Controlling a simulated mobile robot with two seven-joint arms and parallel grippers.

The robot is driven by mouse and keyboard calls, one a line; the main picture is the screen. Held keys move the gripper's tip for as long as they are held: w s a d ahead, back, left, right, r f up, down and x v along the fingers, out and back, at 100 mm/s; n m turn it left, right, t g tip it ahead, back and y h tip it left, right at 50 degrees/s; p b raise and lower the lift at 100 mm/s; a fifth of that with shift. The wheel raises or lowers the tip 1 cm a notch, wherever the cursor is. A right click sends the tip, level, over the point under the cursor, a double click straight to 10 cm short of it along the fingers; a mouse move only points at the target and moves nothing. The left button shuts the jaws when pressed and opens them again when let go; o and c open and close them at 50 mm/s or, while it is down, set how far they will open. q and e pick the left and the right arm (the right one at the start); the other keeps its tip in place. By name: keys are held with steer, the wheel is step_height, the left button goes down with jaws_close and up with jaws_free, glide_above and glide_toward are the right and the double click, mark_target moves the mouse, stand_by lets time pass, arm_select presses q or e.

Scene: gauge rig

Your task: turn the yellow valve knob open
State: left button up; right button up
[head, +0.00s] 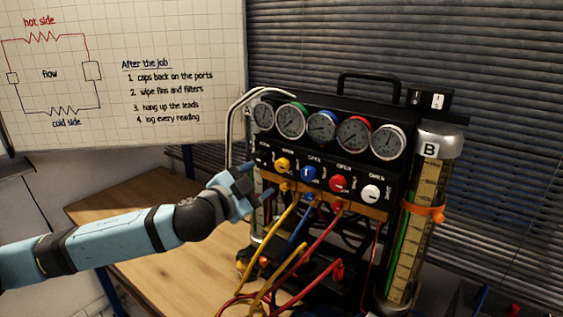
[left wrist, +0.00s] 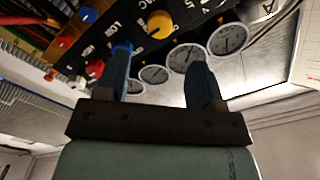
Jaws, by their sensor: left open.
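The yellow valve knob (head: 283,163) is the leftmost of the row of knobs on the black gauge panel. In the left wrist view the yellow knob (left wrist: 160,24) shows beyond the fingertips, roughly between them, with a dark pointer mark on its face. My left gripper (head: 258,180) is open and empty, just left of the knob in the head view. Its two blue fingers are spread in the left wrist view (left wrist: 158,57), with no contact on the knob visible. My right gripper is not in view.
Blue (head: 309,173), red (head: 338,183) and white (head: 371,193) knobs sit to the right. Round gauges (head: 322,127) line the panel above. Yellow, blue and red hoses (head: 318,243) hang below. A clear cylinder (head: 408,250) stands at right. The wooden table (head: 130,195) has free room at left.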

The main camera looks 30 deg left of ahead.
mark_target(280, 167)
arm_select(q)
steer(key=w, duration=0.2)
steer(key=w+p, duration=0.1)
steer(key=w, duration=0.2)
steer(key=w+d, duration=0.1)
steer(key=w, duration=0.2)
steer(key=shift+w+d+p, duration=0.1)
steer(key=shift+w+p, duration=0.05)
steer(key=shift+p, duration=0.2)
steer(key=shift+w+d+f, duration=0.1)
steer(key=shift+w, duration=0.6)
steer(key=c, duration=0.9)
